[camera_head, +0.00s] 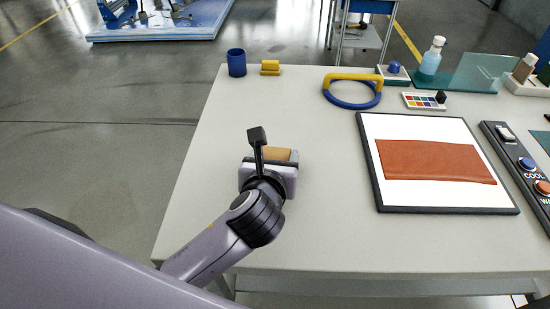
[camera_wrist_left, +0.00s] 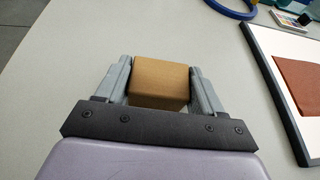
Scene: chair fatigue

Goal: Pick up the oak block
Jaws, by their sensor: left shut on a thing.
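The oak block (camera_head: 277,154) is a tan wooden block at the left part of the table. It also shows in the left wrist view (camera_wrist_left: 160,82), between the two grey fingers. My left gripper (camera_wrist_left: 160,88) is shut on the block, with one finger on each side. In the head view my left gripper (camera_head: 270,160) hides much of the block. I cannot tell whether the block touches the table. My right gripper is in neither view.
A framed white board (camera_head: 400,199) with a brown leather piece (camera_head: 436,162) lies to the right. A blue cup (camera_head: 236,63), a yellow block (camera_head: 270,68) and a blue ring with a yellow handle (camera_head: 352,94) stand farther back. The table (camera_head: 322,225) is clear around the gripper.

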